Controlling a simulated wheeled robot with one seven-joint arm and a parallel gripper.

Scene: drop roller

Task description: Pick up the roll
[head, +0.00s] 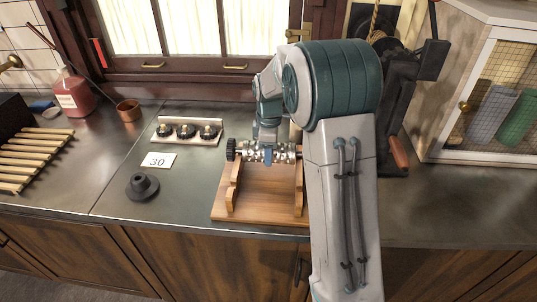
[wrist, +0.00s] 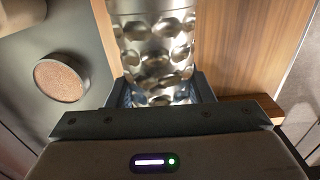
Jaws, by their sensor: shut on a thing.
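The roll (wrist: 157,48) is a shiny metal cylinder covered in rounded dimples. In the head view the roll (head: 283,153) lies level across a wooden cradle (head: 258,206), with a dark toothed gear (head: 231,149) at its left end. My gripper (head: 267,155) reaches down onto the roll near its middle. In the wrist view my gripper (wrist: 160,92) is shut on the roll, one jaw on each side. Whether the roll touches the cradle's supports cannot be told.
A black flanged knob (head: 142,186) stands on the dark counter left of the cradle. A card marked 30 (head: 158,160) and a rack of dark rollers (head: 187,131) lie behind it. A slatted wooden rack (head: 35,157) is far left. A mesh-front cabinet (head: 497,100) stands right.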

